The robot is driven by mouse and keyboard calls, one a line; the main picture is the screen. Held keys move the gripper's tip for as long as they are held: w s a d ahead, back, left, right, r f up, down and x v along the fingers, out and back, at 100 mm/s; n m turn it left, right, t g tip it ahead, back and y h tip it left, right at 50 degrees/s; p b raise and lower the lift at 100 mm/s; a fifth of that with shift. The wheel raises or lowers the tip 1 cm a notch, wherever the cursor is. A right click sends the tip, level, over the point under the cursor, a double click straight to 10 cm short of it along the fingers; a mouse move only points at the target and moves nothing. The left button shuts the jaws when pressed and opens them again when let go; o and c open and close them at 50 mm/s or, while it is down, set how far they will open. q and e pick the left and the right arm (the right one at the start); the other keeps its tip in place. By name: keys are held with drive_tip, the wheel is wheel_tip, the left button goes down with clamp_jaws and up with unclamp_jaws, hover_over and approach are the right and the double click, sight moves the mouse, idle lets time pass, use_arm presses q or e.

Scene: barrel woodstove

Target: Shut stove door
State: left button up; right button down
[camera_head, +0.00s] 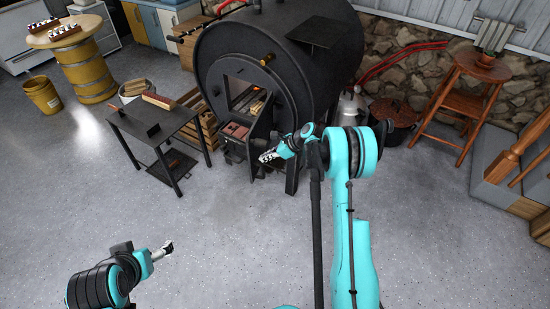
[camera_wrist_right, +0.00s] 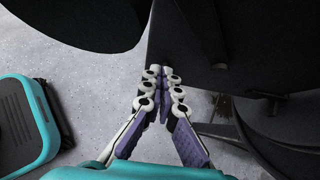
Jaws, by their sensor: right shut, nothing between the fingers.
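The stove (camera_head: 295,50) is a large black barrel lying on its side, with its front opening facing left and wood visible inside. A dark panel that looks like the stove door (camera_head: 262,122) stands swung out from the right side of the opening. My left gripper (camera_head: 168,247) is low over the floor at the lower left, far from the stove.
A black metal side table (camera_head: 165,118) with a low shelf stands left of the stove. A wooden stool (camera_head: 470,95), a dark pot (camera_head: 395,113) and a kettle (camera_head: 350,105) are to the right. The floor in front is clear.

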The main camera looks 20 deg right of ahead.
drive_tip(key=shift+w+a+r+b, duration=0.1)
drive_tip(key=shift+w+a+b, duration=0.1)
drive_tip(key=shift+w+a, duration=0.35)
drive_tip(key=shift+w+a+b, duration=0.15)
drive_tip(key=shift+w+a, duration=0.15)
drive_tip(key=shift+a, duration=0.3)
